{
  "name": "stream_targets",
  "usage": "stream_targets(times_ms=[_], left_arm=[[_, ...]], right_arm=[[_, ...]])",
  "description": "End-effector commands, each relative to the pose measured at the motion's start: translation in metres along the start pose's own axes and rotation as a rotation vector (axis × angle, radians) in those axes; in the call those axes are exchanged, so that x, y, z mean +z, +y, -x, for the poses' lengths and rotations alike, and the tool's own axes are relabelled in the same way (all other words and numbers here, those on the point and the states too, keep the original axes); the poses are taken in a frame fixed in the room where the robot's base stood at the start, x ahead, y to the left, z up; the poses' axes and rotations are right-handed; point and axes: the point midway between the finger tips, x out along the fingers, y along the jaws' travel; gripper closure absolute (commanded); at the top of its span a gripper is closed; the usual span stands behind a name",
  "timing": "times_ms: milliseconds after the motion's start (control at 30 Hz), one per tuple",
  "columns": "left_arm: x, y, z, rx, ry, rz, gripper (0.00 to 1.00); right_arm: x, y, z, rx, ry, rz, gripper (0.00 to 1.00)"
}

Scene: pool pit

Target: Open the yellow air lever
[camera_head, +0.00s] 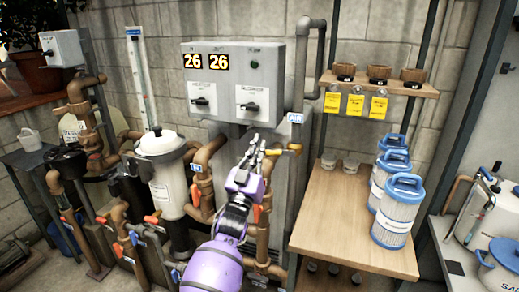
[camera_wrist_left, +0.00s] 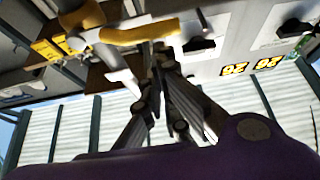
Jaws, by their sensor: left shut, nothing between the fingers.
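The yellow air lever (camera_head: 288,149) is on the pipework just below a blue AIR label (camera_head: 295,117), right of the grey control box. In the left wrist view the yellow lever (camera_wrist_left: 140,33) lies across the upper part, close to the fingertips. My left gripper (camera_head: 259,147) is purple with dark fingers, just left of the lever in the head view. Its fingers (camera_wrist_left: 160,55) are together with nothing between them. They reach up near the lever's underside in the wrist view; I cannot tell whether they touch it. My right gripper is in neither view.
A control box (camera_head: 233,83) with two 26 displays hangs above. Pipes with orange-red handles and a white filter housing (camera_head: 168,175) stand left. A wooden shelf (camera_head: 340,215) with blue-capped filter cartridges (camera_head: 397,212) is right. Yellow tags (camera_head: 355,103) hang from the upper shelf.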

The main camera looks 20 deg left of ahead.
Motion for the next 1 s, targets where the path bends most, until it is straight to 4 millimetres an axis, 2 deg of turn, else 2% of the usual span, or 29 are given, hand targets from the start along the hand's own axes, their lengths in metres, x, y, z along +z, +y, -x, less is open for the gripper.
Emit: stream_targets(times_ms=[1000], left_arm=[[0.010,-0.009,0.006,-0.064,-0.001,0.109,1.00]], right_arm=[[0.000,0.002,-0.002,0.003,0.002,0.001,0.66]])
